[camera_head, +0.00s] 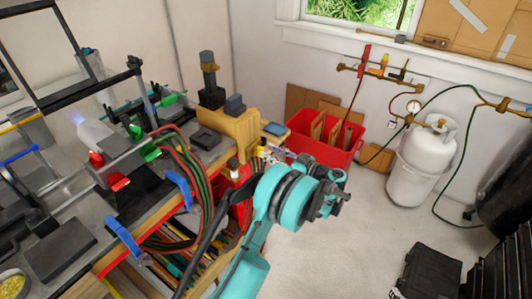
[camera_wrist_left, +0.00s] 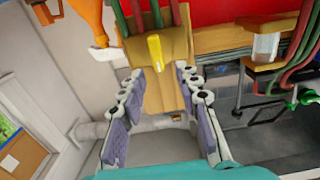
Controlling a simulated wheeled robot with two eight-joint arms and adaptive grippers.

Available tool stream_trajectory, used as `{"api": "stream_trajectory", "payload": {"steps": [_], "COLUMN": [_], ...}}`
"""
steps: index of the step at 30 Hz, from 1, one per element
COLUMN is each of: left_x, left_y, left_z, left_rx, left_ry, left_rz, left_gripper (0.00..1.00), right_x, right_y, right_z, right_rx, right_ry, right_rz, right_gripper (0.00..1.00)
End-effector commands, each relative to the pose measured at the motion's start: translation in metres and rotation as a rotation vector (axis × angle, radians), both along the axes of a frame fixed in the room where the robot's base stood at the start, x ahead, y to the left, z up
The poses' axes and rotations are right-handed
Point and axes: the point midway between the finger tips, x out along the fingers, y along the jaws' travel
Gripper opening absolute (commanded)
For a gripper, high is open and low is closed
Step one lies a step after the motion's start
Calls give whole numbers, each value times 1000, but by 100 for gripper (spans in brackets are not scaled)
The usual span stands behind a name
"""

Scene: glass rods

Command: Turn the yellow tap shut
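The yellow tap (camera_wrist_left: 155,52) shows in the left wrist view as a short upright yellow handle at a wooden block (camera_wrist_left: 165,88), with red and green hoses beside it. My left gripper (camera_wrist_left: 158,72) is open, its two purple-padded fingers spread on either side of the block in the picture. The tap appears just beyond the fingertips, between them; I see no contact. In the head view my left arm (camera_head: 254,262) reaches to the front edge of the workbench, and its wrist hides part of that area. My right gripper is not in view.
The cluttered workbench (camera_head: 62,246) fills the left, with looped hoses (camera_head: 196,190) hanging at its edge. A red bin (camera_head: 340,155) and a white gas cylinder (camera_head: 420,165) stand behind. A black case (camera_head: 430,272) sits front right. The floor (camera_head: 350,235) between is clear.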

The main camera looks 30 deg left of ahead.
Motion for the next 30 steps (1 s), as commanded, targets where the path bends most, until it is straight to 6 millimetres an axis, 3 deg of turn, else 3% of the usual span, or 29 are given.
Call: {"api": "stream_trajectory", "payload": {"steps": [6, 14, 15, 18, 19, 30], "left_x": [2, 2, 2, 2, 2, 3], "left_y": [21, 24, 24, 24, 24, 24], "left_z": [0, 1, 1, 1, 1, 0], "left_rx": [-1, -1, -1, -1, -1, 1], "left_ry": [1, 1, 1, 1, 1, 22], "left_rz": [0, -1, -1, -1, -1, -1], "left_gripper": [33, 33, 30, 4, 0, 0], "right_x": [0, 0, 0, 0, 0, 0], "right_y": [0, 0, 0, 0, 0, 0], "right_z": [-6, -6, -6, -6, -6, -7], "right_rx": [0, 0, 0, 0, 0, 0], "right_ry": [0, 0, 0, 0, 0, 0], "right_rz": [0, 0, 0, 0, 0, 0], "right_gripper": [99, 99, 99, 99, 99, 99]}}
